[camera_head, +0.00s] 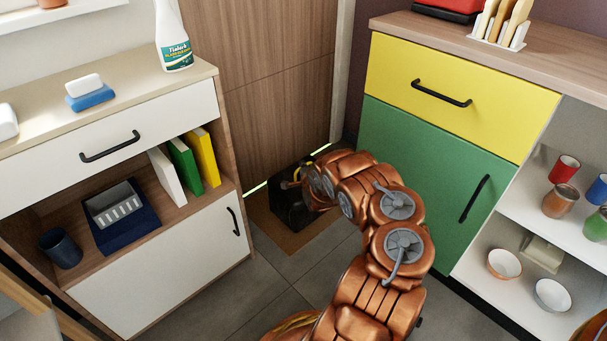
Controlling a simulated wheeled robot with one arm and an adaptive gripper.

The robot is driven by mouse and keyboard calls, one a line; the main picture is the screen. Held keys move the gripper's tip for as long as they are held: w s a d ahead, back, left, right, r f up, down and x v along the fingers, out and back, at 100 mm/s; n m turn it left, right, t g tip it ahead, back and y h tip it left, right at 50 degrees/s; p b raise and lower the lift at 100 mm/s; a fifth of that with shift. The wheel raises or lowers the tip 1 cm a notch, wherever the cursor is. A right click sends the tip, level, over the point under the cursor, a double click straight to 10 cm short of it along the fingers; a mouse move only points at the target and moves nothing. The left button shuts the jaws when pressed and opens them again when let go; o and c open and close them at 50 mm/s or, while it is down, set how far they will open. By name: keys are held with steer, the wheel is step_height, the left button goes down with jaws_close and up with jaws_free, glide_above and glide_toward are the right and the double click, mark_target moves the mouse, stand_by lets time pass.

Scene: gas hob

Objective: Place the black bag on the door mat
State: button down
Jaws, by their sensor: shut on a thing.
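The black bag (286,208) is a dark, boxy shape at the foot of the wooden door, over the brown door mat (296,240). I cannot tell whether its underside touches the mat. My gripper (293,180) is at the top of the bag, at the end of my copper-coloured arm, and is shut on the bag, near a small yellow part. My wrist hides the bag's right side and most of the fingers. The mat's front part is bare.
A white cabinet (165,262) with shelves stands on the left. A green cabinet door (425,170) under a yellow drawer (455,95) stands close on the right. The wooden door (275,90) closes off the back. Grey floor tiles (245,290) are clear in front.

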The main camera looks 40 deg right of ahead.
step_height(320, 180, down, 3)
steer(key=shift+r+b, duration=0.1)
steer(key=shift+b, duration=0.65)
steer(key=shift+r, duration=0.1)
steer(key=c, duration=1.2)
jaws_free()
